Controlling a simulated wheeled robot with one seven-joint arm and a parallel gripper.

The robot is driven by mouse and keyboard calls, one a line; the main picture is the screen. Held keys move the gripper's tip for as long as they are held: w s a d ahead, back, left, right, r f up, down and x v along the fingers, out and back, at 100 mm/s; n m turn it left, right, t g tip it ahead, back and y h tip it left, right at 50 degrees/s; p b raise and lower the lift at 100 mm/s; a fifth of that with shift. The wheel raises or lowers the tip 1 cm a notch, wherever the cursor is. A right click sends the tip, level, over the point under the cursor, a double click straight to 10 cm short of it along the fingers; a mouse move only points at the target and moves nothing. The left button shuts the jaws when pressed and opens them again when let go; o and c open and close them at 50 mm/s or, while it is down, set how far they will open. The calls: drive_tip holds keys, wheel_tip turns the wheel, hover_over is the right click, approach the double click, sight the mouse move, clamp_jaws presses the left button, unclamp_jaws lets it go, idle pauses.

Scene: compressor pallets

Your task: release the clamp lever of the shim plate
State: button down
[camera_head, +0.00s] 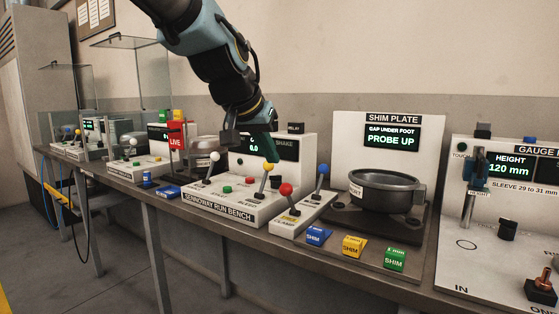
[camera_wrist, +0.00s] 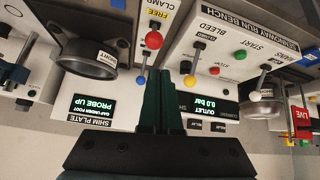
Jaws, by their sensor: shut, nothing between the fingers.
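Between the run bench and the shim plate stands a narrow white box with a red-knobbed lever (camera_head: 287,190) and a blue-knobbed lever (camera_head: 322,169). In the wrist view the red knob (camera_wrist: 153,40) lies beside a yellow label reading FREE and CLAMP (camera_wrist: 159,14), and the blue knob (camera_wrist: 141,80) is nearer my fingers. My gripper (camera_head: 274,158) is shut and empty, fingers pointing down, above and left of the red knob in the head view. It also shows in the wrist view (camera_wrist: 159,73), apart from both knobs. The shim plate's screen (camera_head: 391,136) reads PROBE UP.
A yellow-knobbed lever (camera_head: 268,167) of the run bench shows just below my fingertips. The shim plate's dark round pot (camera_head: 385,188) stands to the right. Blue, yellow (camera_head: 353,246) and green shims lie along the front edge. A gauge station (camera_head: 507,190) is at the far right.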

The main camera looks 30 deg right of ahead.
drive_tip(key=shift+s+a+r, duration=0.25)
drive_tip(key=shift+s+a, duration=0.05)
drive_tip(key=shift+a, duration=0.2)
drive_tip(key=shift+s+a+r, duration=0.2)
drive_tip(key=shift+s+a, duration=0.1)
drive_tip(key=shift+a, duration=0.15)
drive_tip(key=w+a+f+n+y, duration=0.2)
drive_tip(key=w+a+f+n, duration=0.1)
drive_tip(key=a+f, duration=0.55)
drive_tip(key=w+a+f+n+y, duration=0.2)
drive_tip(key=w+a+f, duration=0.1)
drive_tip(key=a+f, duration=0.5)
drive_tip(key=s+a+f+n+g+y, duration=0.1)
drive_tip(key=s+a+f+n+g, duration=0.15)
drive_tip(key=a, duration=0.45)
drive_tip(key=s+a+f+n+g+y, duration=0.1)
drive_tip(key=s+a+f, duration=0.25)
drive_tip(key=a, duration=0.45)
wheel_tip(320, 180, up, 13)
drive_tip(key=p, duration=1.4)
drive_tip(key=shift+w+d, duration=0.3)
drive_tip(key=shift+w, duration=0.05)
drive_tip(key=shift+t, duration=0.25)
